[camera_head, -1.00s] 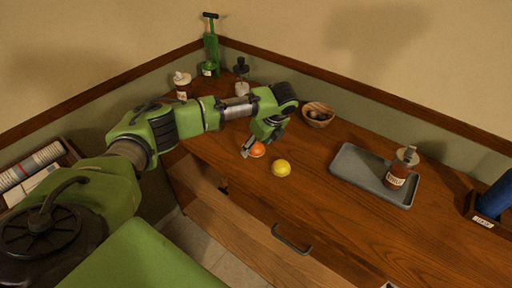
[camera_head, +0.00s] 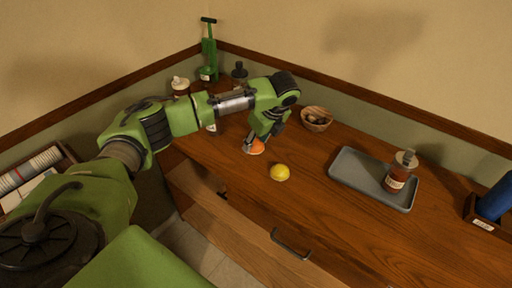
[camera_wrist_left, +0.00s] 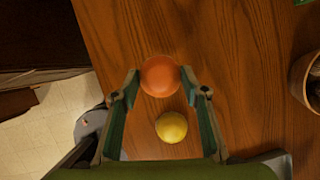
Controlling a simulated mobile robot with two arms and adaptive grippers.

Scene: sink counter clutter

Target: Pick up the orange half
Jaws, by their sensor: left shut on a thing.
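The orange half (camera_head: 257,147) is at the tip of my left gripper (camera_head: 252,144), over the left part of the wooden counter. In the left wrist view the orange half (camera_wrist_left: 160,76) sits between the two fingertips of the left gripper (camera_wrist_left: 160,80), touched on both sides. The left gripper is shut on it. I cannot tell clearly how far it is above the wood. My right gripper is not in view.
A yellow lemon (camera_head: 280,172) lies close to the orange half. A wooden bowl (camera_head: 317,118) is behind to the right. A grey tray (camera_head: 345,180) holds a brown bottle (camera_head: 397,176). More bottles stand at the back left. An open drawer (camera_head: 225,225) juts out in front.

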